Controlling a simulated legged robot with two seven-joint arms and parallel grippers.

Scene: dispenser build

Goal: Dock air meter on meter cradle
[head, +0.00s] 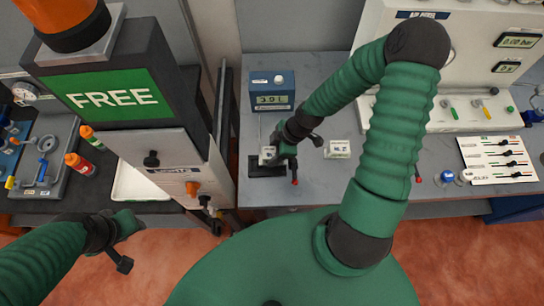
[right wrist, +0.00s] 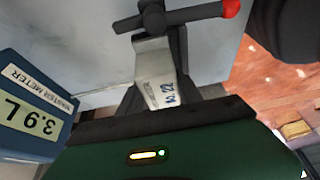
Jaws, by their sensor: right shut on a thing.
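My right gripper (head: 277,152) is shut on a small pale block (head: 267,153) with dark lettering, just above or on a black base (head: 262,171) on the grey bench. I cannot tell whether they touch. The block also shows between the fingers in the right wrist view (right wrist: 155,68). I take it for the air meter and the base for the cradle; no readable label confirms this. A black rod with a red tip (right wrist: 190,14) crosses beyond the block. My left gripper (head: 122,240) hangs at lower left, apart from these things; its jaw opening is unclear.
A blue meter box (head: 272,92) with a display stands behind the base, and shows at left in the right wrist view (right wrist: 25,120). A small white label block (head: 338,148) lies to the right. A grey column with a FREE sign (head: 112,95) stands left. A panel (head: 497,160) lies right.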

